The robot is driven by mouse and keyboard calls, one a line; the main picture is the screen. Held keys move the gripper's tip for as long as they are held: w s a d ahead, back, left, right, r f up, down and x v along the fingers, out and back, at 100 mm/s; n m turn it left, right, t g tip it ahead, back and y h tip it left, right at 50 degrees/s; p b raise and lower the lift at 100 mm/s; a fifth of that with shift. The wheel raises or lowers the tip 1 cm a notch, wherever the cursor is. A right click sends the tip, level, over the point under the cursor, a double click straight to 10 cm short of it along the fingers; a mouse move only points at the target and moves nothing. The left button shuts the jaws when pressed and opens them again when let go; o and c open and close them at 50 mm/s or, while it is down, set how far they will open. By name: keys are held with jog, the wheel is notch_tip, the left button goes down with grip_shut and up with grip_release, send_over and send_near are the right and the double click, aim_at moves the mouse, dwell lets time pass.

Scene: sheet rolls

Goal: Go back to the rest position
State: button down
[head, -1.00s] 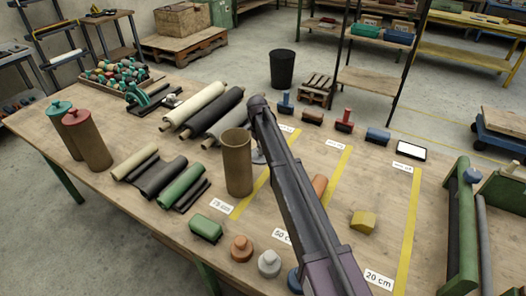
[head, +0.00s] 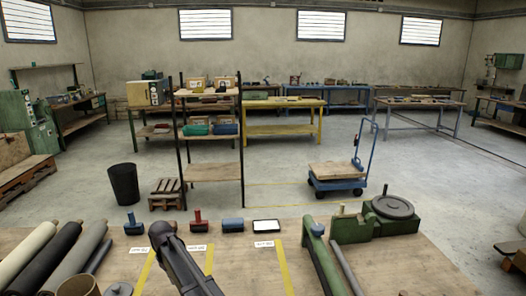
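My arm (head: 180,262) shows as a dark link at the bottom of the head view, rising over the wooden table (head: 405,265). Its visible upper end is near the table's far edge, just below a red-handled tool (head: 198,222). My gripper and its fingers do not show, so whether it holds anything is hidden.
Several sheet rolls (head: 58,258) lie at the left, near an open brown tube (head: 78,287). Blue-handled (head: 132,224) and blue (head: 233,225) tools line the far edge by a white-faced block (head: 266,226). A green roller machine (head: 322,262) stands right. Floor beyond holds a black bin (head: 124,184) and blue trolley (head: 338,178).

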jog(key=d+m, duration=0.1)
jog(key=d, duration=0.9)
jog(key=d+m, duration=0.1)
jog(key=d, duration=0.4)
jog(key=shift+s+r+m+y+p, duration=0.25)
jog(key=shift+r+m+y+p, duration=0.05)
jog(key=shift+r, duration=0.05)
jog(key=s+d+m, duration=0.2)
jog(key=s+d, duration=0.2)
jog(key=d, duration=0.6)
jog(key=s+d+r+m+p, duration=0.1)
jog(key=s+d+m, duration=0.2)
jog(key=d, duration=0.8)
jog(key=s+d+m+t, duration=0.1)
jog(key=s+d+m, duration=0.1)
jog(key=s+d, duration=0.5)
jog(key=d, duration=0.4)
jog(key=shift+d+r+m+y+p, duration=0.25)
jog(key=shift+r+m+y+p, duration=0.05)
jog(key=shift+r+y+p, duration=0.1)
jog(key=shift+s, duration=0.1)
